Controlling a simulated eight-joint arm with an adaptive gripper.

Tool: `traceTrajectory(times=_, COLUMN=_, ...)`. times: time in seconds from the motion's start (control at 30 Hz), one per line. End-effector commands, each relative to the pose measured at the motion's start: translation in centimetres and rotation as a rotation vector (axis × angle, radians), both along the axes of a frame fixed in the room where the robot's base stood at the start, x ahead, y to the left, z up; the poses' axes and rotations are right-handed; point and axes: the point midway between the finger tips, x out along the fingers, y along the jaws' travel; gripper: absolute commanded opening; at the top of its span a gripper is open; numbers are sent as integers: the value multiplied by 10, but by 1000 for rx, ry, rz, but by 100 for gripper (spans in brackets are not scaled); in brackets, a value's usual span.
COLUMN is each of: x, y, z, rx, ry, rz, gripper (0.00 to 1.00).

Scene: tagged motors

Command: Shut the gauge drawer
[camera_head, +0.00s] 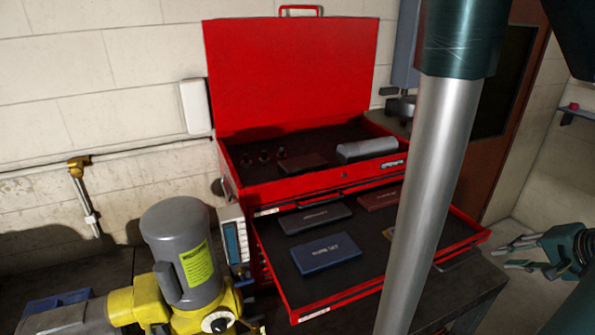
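A red tool chest (318,184) stands on a dark bench with its lid raised. Its gauge drawer (385,283) is pulled out toward me. In the drawer lie a blue case (326,254), a dark grey case (314,218) and a dark red case (379,197). My gripper (519,254) is at the right edge, to the right of the drawer's right front corner. Its fingers are spread apart with nothing between them. My silver arm link or column hides part of the drawer's front and inside.
A grey and yellow motor (182,252) with a green label stands left of the drawer, close to its left side. A small white and blue device (234,240) stands between them. The top tray holds a grey cylinder (367,149) and small parts. A brown door (502,120) is behind at right.

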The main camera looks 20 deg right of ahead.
Motion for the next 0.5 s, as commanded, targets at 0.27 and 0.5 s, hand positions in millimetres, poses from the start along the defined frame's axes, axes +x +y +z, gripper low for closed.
traceTrajectory(times=0.27, x=-18, y=46, z=-24, rx=101, ry=-189, rz=-85, gripper=21)
traceTrajectory(times=0.5, x=-19, y=86, z=-14, rx=176, ry=-398, rz=-52, gripper=21)
